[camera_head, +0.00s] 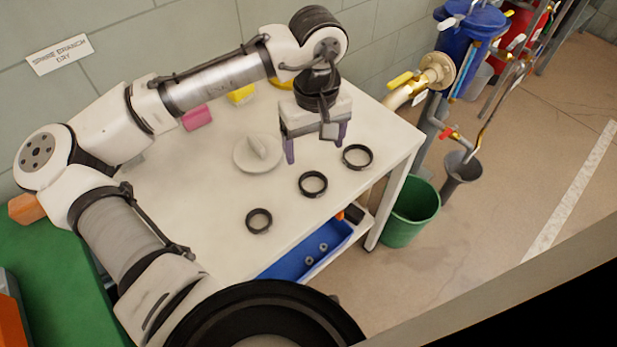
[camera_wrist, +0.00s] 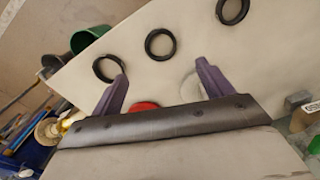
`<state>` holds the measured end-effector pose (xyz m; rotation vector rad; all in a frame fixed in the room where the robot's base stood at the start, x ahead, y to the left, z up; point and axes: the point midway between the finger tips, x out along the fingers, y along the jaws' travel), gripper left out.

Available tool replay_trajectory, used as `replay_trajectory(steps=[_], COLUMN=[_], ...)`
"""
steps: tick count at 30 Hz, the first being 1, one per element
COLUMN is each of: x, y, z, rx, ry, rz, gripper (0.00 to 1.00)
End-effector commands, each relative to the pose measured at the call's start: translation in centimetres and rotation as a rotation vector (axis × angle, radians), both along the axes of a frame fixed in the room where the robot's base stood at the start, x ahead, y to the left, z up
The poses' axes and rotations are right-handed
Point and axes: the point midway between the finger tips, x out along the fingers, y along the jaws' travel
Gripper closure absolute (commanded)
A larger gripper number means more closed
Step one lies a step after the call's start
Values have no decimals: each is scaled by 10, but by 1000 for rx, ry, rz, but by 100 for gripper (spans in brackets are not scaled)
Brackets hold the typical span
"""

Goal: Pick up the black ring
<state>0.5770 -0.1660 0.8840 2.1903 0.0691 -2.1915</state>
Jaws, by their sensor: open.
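Three black rings lie flat and apart on the white table (camera_head: 205,225): a left ring (camera_head: 259,231), a middle ring (camera_head: 313,195) and a right ring (camera_head: 357,168). The left one looks smallest. My gripper (camera_head: 315,147) is open and empty, pointing down above the table, behind the middle ring in the head view. In the wrist view, the middle ring (camera_wrist: 148,46) lies just beyond the gap between my open fingers (camera_wrist: 161,70). The right ring (camera_wrist: 96,70) lies by the left fingertip there, and the left ring (camera_wrist: 220,12) is at the top edge.
A pale round disc with a raised handle (camera_head: 258,153) stands beside my gripper. Pink (camera_head: 197,118) and yellow (camera_head: 241,95) items lie at the wall. A blue tray (camera_head: 290,265) sits below the table's front edge. A green bucket (camera_head: 410,215) and pipes stand right.

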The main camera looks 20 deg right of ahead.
Motion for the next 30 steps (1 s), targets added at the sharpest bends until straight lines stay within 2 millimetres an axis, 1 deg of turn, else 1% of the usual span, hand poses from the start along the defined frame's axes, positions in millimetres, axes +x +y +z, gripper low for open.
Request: replay_trajectory(steps=[1, 3, 7, 9, 14, 17, 21, 24, 30], x=[0, 0, 0, 0, 0, -1, -1, -1, -1], y=[1, 1, 0, 0, 0, 1, 1, 1, 1], z=[-12, -26, -46, -54, -63, -75, -97, -107, -111], rx=[2, 2, 1, 0, -1, 1, 0, -1, -2], ry=[3, 2, 1, 0, 0, 0, 1, 0, -1], rz=[1, 0, 0, -1, -1, -1, -2, -2, -3], gripper=[21, 21, 21, 21, 21, 21, 21, 21, 21])
